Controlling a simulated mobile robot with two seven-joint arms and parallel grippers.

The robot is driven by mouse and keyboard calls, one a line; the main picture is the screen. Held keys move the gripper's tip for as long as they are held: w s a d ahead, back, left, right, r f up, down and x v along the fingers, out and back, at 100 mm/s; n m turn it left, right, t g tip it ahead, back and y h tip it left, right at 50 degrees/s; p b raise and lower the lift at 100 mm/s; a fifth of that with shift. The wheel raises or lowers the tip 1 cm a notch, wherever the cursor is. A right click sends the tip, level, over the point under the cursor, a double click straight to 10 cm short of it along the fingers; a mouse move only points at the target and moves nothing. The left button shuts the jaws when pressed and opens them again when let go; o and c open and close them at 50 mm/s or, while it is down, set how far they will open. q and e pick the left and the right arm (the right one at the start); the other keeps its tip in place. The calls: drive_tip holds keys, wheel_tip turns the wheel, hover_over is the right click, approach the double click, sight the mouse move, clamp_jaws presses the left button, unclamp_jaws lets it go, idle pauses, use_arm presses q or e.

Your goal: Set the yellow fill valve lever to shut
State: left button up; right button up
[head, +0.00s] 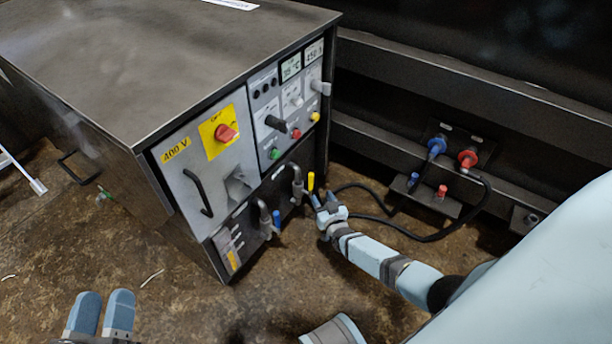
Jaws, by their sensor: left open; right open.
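The yellow fill valve lever (311,182) is a small upright handle low on the front of the metal cabinet, right of a grey bent pipe. My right gripper (323,201) is open just below and to the right of the lever. Its fingertips are close to the lever's lower end; I cannot tell whether they touch it. The valve body under the lever is largely hidden by the gripper. My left gripper (102,312) is open and empty over the floor at the lower left, well away from the lever.
A blue lever (276,220) stands by a second bent pipe on the metal cabinet (170,60). Black hoses (420,238) lie on the floor behind my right arm, near blue and red couplings (467,160) on the wall rail. The floor before the cabinet is mostly clear.

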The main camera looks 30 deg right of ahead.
sight(312, 181)
drive_tip(key=w+b, duration=0.1)
drive_tip(key=w, duration=0.2)
drive_tip(key=w+d+b, duration=0.1)
drive_tip(key=w+b, duration=0.1)
drive_tip(key=w, duration=0.1)
drive_tip(key=w+d+b, duration=0.1)
drive_tip(key=w, duration=0.3)
drive_tip(key=shift+f+b, duration=0.15)
drive_tip(key=shift+b, duration=0.15)
drive_tip(key=shift+w+d, duration=0.1)
drive_tip(key=shift+w, duration=0.65)
use_arm(q)
wheel_tip(312, 181, down, 7)
drive_tip(key=m+g, duration=0.1)
drive_tip(key=g, duration=0.1)
drive_tip(key=shift+w+d, duration=0.15)
drive_tip(key=shift+w, duration=0.1)
use_arm(e)
drive_tip(key=shift+c, duration=0.2)
clamp_jaws()
